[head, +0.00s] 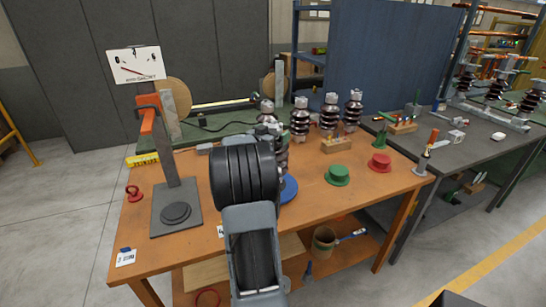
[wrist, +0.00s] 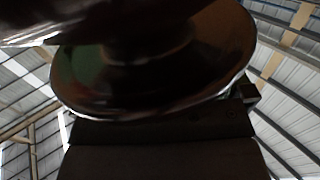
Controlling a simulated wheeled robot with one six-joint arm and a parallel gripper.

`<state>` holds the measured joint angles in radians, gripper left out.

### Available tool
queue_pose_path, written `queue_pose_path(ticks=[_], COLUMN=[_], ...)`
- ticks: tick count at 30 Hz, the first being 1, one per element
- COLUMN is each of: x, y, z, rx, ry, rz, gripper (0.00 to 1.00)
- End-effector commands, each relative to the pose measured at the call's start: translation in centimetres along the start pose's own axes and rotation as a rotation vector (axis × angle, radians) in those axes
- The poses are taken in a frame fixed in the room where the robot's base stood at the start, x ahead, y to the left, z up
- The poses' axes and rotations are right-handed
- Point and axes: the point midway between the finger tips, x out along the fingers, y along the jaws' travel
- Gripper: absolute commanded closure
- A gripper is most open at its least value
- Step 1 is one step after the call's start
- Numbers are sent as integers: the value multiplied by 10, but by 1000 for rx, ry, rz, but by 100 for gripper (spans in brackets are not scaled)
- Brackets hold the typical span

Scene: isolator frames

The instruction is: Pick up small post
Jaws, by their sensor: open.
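Several dark brown ribbed post insulators with grey metal caps stand at the back of the orange workbench in the head view. One post (head: 282,155) is close beside my arm and partly hidden by it, near a blue disc (head: 290,189). I cannot tell for sure which one is the small post. In the wrist view, a large shiny dark disc of an insulator (wrist: 150,70) fills the upper middle, very close to the camera. My gripper (wrist: 160,140) shows as dark blocks below it, open; its fingertips are not clear. In the head view my arm hides the gripper.
The orange workbench (head: 330,205) also holds a green cap (head: 338,174), a red cap (head: 380,162), a wooden block (head: 338,145) and a dial-gauge stand (head: 176,212) at left. A grey table (head: 480,150) adjoins at right. The front right bench area is mostly clear.

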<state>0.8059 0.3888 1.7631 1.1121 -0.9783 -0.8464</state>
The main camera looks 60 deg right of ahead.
Motion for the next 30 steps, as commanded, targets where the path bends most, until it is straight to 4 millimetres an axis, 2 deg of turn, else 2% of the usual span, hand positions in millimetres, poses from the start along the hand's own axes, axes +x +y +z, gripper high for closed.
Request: queue_pose_path(ticks=[3, 5, 30], x=[0, 0, 0], y=[0, 0, 0], z=[0, 0, 0], rx=[0, 0, -1], ry=[0, 0, 0], rz=[0, 0, -1], gripper=[2, 8, 88])
